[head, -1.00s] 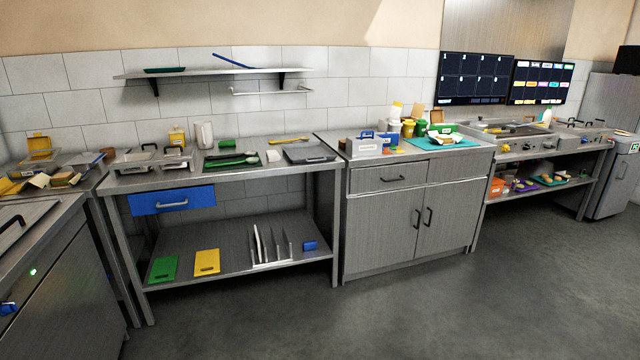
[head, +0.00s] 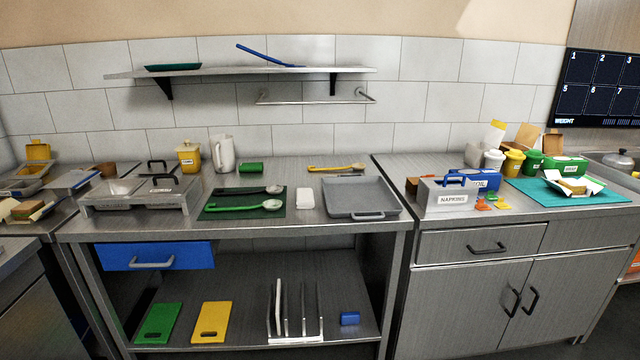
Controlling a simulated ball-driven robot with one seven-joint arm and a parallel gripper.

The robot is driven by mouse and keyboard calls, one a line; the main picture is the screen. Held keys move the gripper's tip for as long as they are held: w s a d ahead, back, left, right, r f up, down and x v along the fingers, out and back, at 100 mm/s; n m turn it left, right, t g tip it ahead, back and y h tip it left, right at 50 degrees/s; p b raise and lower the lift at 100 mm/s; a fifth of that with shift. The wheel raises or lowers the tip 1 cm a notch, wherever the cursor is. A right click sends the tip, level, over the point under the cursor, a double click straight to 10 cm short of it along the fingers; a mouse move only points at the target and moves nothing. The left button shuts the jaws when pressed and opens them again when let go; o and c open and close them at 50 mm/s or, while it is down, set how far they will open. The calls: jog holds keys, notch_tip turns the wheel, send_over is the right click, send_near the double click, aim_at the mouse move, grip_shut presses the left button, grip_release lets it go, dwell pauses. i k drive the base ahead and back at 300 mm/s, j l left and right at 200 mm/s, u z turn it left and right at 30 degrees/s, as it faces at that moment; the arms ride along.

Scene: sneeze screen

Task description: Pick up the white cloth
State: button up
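A small white folded item that looks like the white cloth (head: 305,198) lies flat on the steel worktop (head: 330,229). It sits between a dark green mat with utensils on its left and a grey tray on its right. It is apart from both. My gripper is not in view, so I cannot see whether it is open or shut.
A grey tray (head: 361,197) stands right of the cloth. A yellow-handled utensil (head: 337,168) lies behind. A wall shelf (head: 230,72) and rail (head: 312,99) hang above. Floor is barely visible.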

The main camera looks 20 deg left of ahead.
aim_at(305, 197)
jog(key=i+l+u, duration=0.15)
jog(key=i+u, duration=0.25)
jog(key=i, duration=0.2)
jog(key=i+l+u, duration=0.35)
jog(key=i, duration=0.25)
jog(key=i+l+u, duration=0.4)
jog(key=i, duration=0.1)
